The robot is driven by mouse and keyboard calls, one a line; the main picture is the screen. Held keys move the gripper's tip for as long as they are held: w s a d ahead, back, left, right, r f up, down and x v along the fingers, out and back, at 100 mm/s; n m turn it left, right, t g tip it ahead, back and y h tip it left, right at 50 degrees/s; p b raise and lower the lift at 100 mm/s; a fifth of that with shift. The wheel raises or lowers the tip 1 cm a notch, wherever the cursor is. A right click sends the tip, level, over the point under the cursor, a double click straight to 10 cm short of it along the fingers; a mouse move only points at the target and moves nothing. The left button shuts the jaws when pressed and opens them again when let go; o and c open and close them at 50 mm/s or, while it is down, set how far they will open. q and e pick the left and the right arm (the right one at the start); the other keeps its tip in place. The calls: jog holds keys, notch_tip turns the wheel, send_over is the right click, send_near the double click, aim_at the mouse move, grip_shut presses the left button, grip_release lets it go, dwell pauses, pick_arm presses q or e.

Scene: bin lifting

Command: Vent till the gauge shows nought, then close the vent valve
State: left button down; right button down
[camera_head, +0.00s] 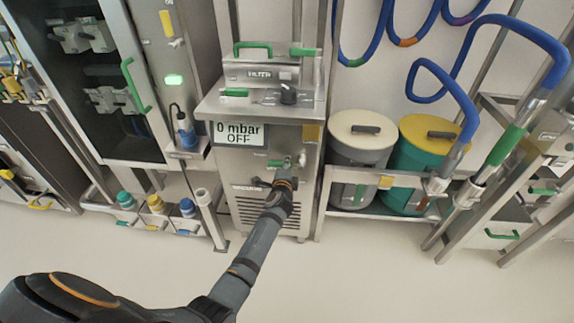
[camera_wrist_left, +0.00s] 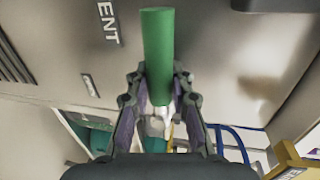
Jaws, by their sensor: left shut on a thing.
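The gauge (camera_head: 238,134) on the steel vacuum cabinet is a lit display that reads "0 mbar" and "OFF". The vent valve's green handle (camera_wrist_left: 157,50) stands between the fingers of my left gripper (camera_wrist_left: 160,100) in the left wrist view, beside lettering that ends in "ENT". In the head view my left gripper (camera_head: 286,172) is at the cabinet front, below and right of the gauge, shut on the handle. A small green part (camera_head: 275,163) shows just above the gripper. The gripper hides much of the valve, so its exact position is unclear. My right gripper is not in view.
A unit marked "FILTER" (camera_head: 262,72) with green handles and a black knob sits on the cabinet. Two drums, one grey (camera_head: 358,160) and one green with a yellow lid (camera_head: 428,132), stand on a rack at right. A blue hose (camera_head: 484,36) hangs above. The front floor is clear.

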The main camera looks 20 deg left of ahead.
pick_arm(q)
jog(key=shift+f, duration=0.1)
jog(key=c, duration=1.2)
grip_release()
jog(key=shift+o, duration=0.2)
jog(key=shift+s, duration=0.1)
jog(key=v, duration=0.7)
jog(key=shift+s, duration=0.15)
